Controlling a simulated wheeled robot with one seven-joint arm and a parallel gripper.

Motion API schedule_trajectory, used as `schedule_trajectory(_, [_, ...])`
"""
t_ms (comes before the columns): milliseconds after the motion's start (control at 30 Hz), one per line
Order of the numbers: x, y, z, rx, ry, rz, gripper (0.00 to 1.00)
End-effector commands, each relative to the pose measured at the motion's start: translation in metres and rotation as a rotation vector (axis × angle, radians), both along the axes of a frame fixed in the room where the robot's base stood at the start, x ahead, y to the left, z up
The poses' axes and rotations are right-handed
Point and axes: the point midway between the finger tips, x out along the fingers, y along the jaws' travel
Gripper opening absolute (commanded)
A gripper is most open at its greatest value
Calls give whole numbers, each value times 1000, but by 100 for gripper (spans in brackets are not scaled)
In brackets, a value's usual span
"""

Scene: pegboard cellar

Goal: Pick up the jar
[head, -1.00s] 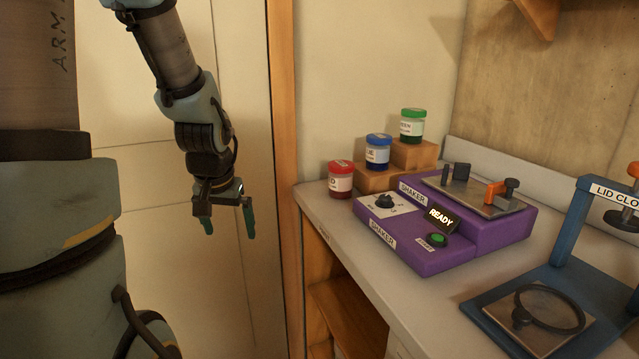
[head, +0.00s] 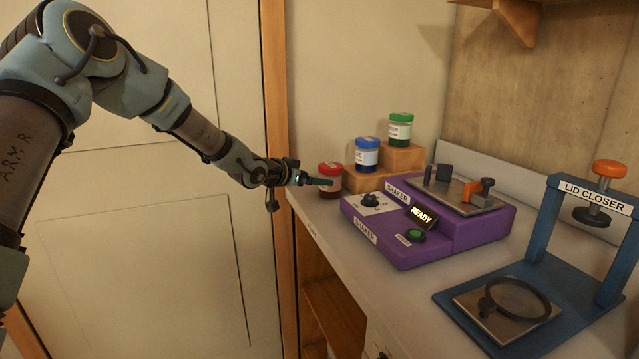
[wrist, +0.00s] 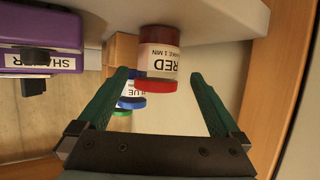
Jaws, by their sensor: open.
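Three jars stand at the back left of the bench. The red-lidded jar (head: 330,178) is on the bench top, the blue-lidded jar (head: 367,154) on a low wooden step, and the green-lidded jar (head: 400,129) on a higher one. My gripper (head: 312,182) is level at the bench's left edge, close to the red jar, one finger overlapping it in the head view. In the wrist view the open fingers (wrist: 160,96) stand either side of the red jar (wrist: 158,62), which appears upside down just beyond the tips. Its label reads RED. The blue jar (wrist: 130,100) is partly hidden behind the left finger.
A purple shaker (head: 432,222) showing READY stands right of the jars. A blue lid closer (head: 545,310) stands at the front right. Wooden steps (head: 372,181) back the red jar. A wooden door post (head: 276,150) rises behind my gripper.

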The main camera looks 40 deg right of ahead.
Motion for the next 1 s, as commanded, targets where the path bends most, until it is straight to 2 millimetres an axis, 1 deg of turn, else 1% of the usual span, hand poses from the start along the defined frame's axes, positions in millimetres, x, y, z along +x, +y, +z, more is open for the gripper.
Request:
schedule_trajectory(33, [0,-8,-2,0,2,0,100])
schedule_trajectory(100, [2,-17,-6,0,1,-1,100])
schedule_trajectory(367, [4,-34,-14,3,1,1,100])
schedule_trajectory(500, [4,-53,-20,3,1,1,100])
schedule_trajectory(633, [6,-67,-28,3,1,2,100])
schedule_trajectory(767, [7,-74,-32,3,-1,3,100])
schedule_trajectory(1000, [7,-74,-33,3,-1,3,99])
